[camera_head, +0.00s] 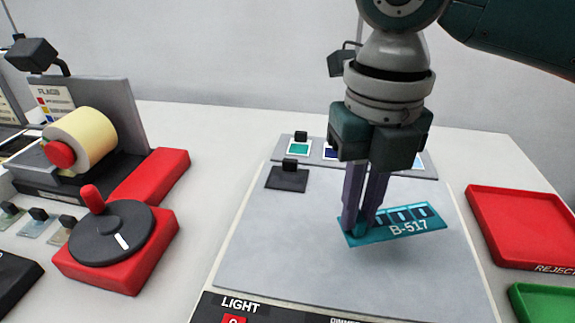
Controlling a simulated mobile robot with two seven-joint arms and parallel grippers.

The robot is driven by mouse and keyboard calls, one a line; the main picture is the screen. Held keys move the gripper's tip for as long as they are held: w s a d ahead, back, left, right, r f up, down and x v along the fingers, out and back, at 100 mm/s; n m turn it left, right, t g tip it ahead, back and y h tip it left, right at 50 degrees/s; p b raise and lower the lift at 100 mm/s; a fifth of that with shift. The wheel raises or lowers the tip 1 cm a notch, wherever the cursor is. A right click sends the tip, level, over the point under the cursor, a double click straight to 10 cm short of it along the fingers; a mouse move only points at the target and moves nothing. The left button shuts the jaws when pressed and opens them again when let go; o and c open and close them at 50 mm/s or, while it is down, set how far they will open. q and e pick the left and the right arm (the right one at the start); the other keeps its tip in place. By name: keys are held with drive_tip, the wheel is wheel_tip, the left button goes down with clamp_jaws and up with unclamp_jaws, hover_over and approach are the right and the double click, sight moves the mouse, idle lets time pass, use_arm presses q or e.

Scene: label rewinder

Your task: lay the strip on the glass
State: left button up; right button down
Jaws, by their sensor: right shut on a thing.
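The strip (425,222) is a teal label piece marked B-517 with a row of small windows. My right gripper (359,228) comes down from above and is shut on the strip's left end. The strip is tilted, and it seems to be slightly above the glass, though I cannot tell the exact gap. The glass (300,250) is the pale grey panel in the middle of the table, bare in its front and left parts. My gripper hides part of the panel's back edge. My left gripper is not in view.
A red REJECT tray (525,225) and a green tray (545,302) stand at the right. A rewinder with a yellow roll (88,135) and a red-based crank (115,235) stands at the left. Sample chips (299,147) line the glass's back edge; a dark clip (287,178) sits nearby.

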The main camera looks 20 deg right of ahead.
drive_tip(key=shift+f, duration=2.65)
drive_tip(key=shift+f+b, duration=0.1)
drive_tip(key=shift+b, duration=0.2)
drive_tip(key=c, duration=0.9)
unclamp_jaws()
